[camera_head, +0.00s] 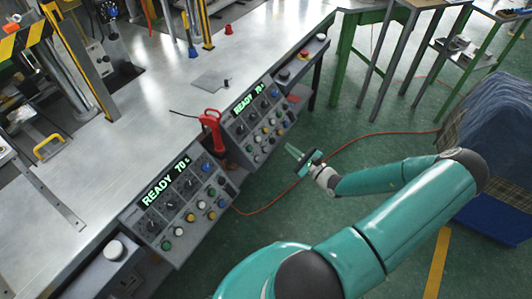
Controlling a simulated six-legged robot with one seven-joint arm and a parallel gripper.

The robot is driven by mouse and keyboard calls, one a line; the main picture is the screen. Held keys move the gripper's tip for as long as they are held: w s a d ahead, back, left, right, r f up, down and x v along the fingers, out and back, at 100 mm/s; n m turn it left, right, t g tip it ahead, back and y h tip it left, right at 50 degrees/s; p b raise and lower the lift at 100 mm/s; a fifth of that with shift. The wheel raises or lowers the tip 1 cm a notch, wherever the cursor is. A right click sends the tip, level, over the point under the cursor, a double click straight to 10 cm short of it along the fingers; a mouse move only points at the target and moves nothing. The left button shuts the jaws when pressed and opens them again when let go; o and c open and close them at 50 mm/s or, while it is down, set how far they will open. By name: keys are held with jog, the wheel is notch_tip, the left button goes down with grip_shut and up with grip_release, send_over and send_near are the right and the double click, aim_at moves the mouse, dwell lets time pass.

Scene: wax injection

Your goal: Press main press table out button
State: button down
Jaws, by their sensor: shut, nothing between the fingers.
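Two grey control panels are mounted on the front edge of the metal bench. The near panel (150,222) has a green "READY 70" display (165,183) and rows of white, blue, yellow, green and red buttons and dark knobs. The far panel (236,129) has a similar display (249,96) and similar buttons. Labels are too small to read, so I cannot tell which button is the table out button. My gripper (292,151) is shut and empty, over the floor just right of the far panel and apart from it.
A red-handled tool (211,128) stands between the panels. A white round button (113,250) sits on a box at the lower left. An orange cable (375,133) crosses the green floor. Green-legged tables (345,45) and a blue covered stack (490,115) stand right.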

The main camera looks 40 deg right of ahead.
aim_at(266, 150)
jog(key=shift+w+f, duration=0.1)
jog(key=shift+w, duration=0.15)
jog(key=w+a+f, duration=0.2)
jog(key=w+f, duration=0.3)
jog(key=w, duration=0.1)
jog(key=shift+a+f, duration=0.15)
jog(key=shift+f, duration=0.1)
dwell(2.1)
jog(key=shift+w+a+f, duration=0.1)
jog(key=shift+w+f, duration=0.15)
jog(key=shift+w, duration=0.1)
